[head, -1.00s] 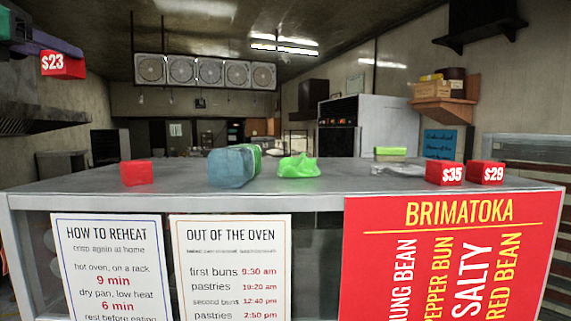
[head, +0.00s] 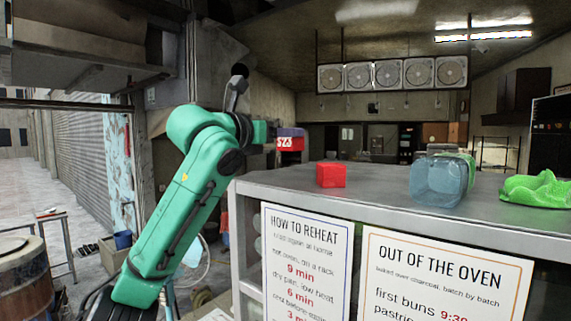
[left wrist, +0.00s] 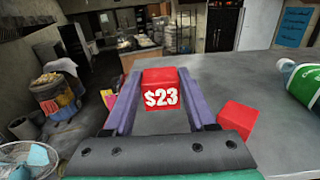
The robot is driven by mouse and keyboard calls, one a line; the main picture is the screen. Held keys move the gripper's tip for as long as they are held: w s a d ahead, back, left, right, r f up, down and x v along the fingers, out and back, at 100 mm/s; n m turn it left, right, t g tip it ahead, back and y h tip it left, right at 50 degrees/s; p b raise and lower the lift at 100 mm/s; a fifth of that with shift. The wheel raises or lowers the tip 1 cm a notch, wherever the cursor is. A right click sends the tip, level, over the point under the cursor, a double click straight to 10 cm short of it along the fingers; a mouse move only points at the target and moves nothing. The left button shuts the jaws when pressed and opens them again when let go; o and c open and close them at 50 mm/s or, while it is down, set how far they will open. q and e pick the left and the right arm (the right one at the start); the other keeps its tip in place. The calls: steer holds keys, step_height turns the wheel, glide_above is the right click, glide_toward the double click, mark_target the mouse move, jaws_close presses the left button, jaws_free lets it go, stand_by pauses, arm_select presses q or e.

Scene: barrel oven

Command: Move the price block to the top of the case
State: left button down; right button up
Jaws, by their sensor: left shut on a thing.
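The red price block marked $23 (head: 290,144) is in my left gripper (head: 287,133), held above the height of the case top. In the left wrist view the block (left wrist: 160,90) sits between the two purple fingers of the left gripper (left wrist: 160,85), which are shut on it. The case (head: 390,198) has a flat grey top, which also shows in the left wrist view (left wrist: 225,75). The block is near the left edge of that top; whether it is fully over it I cannot tell. My right gripper is not in view.
On the case top are a plain red block (head: 331,174), a bluish wrapped bundle (head: 438,180) and a green crumpled thing (head: 538,189). The red block lies right of my gripper in the left wrist view. A wooden barrel (head: 25,275) stands at the lower left.

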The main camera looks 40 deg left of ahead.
mark_target(285, 145)
arm_select(q)
steer(key=shift+s+f, duration=0.25)
steer(key=shift+f, duration=0.6)
steer(key=shift+s+f, duration=0.2)
steer(key=shift+s, duration=0.1)
steer(key=shift+s+d+f, duration=0.1)
steer(key=shift+s+f, duration=0.05)
steer(key=shift+f, duration=0.15)
steer(key=f, duration=0.3)
steer(key=shift+w+f, duration=0.25)
steer(key=shift+w, duration=0.15)
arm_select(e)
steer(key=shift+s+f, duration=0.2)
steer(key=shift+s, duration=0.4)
arm_select(q)
steer(key=shift+s+r, duration=0.1)
steer(key=shift+s, duration=0.05)
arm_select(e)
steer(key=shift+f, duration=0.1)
